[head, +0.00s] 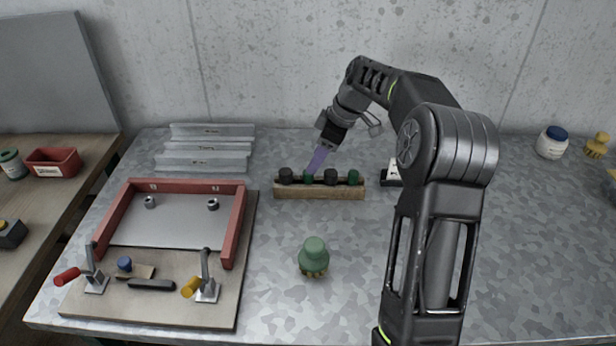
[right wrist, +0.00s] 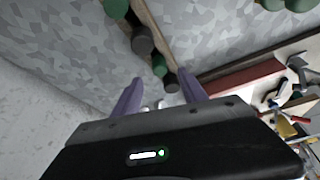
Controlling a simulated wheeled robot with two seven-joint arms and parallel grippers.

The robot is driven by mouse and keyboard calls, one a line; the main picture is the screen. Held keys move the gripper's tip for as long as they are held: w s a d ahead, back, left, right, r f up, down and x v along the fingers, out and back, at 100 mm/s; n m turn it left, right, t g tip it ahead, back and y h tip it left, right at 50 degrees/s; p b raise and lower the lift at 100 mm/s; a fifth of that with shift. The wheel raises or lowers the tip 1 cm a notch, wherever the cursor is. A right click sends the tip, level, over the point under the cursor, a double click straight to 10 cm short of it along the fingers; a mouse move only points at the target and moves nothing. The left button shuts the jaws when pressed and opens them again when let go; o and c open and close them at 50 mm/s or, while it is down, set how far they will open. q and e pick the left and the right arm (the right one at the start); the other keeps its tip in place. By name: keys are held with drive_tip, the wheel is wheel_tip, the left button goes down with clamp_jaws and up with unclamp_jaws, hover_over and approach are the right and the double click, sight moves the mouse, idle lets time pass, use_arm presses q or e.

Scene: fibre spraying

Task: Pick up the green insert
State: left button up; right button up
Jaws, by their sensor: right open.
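A wooden rack (head: 330,194) near the back middle of the table holds dark and green inserts in a row. One green insert (head: 308,179) sits second from the left, and another green insert (head: 353,177) is at the right end. My right gripper (head: 316,165) points down at the left green insert, its purple fingers close above or beside it. In the right wrist view the open fingers (right wrist: 160,80) stand apart, with that green insert (right wrist: 159,65) in line with the gap and a dark insert (right wrist: 171,83) near it. Whether the fingers touch anything cannot be told. My left gripper is not seen.
A red-edged frame (head: 236,225) with clamps lies at the left. A green knobbed object (head: 314,255) stands in front of the rack. Metal angle strips (head: 205,150) lie behind the frame. A white jar (head: 551,142) stands far right. The table's right side is mostly clear.

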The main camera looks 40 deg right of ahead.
sight(308, 180)
drive_tip(key=shift+w+a+f, duration=0.15)
drive_tip(key=shift+w+f, duration=0.05)
drive_tip(key=shift+f, duration=0.35)
drive_tip(key=p+x, duration=0.2)
drive_tip(key=x, duration=0.2)
drive_tip(key=shift+w+a+f, duration=0.1)
drive_tip(key=shift+w+f, duration=0.05)
drive_tip(key=shift+f, duration=0.2)
drive_tip(key=shift+w+f, duration=0.1)
drive_tip(key=shift+f, duration=0.1)
drive_tip(key=shift+c, duration=0.2)
clamp_jaws()
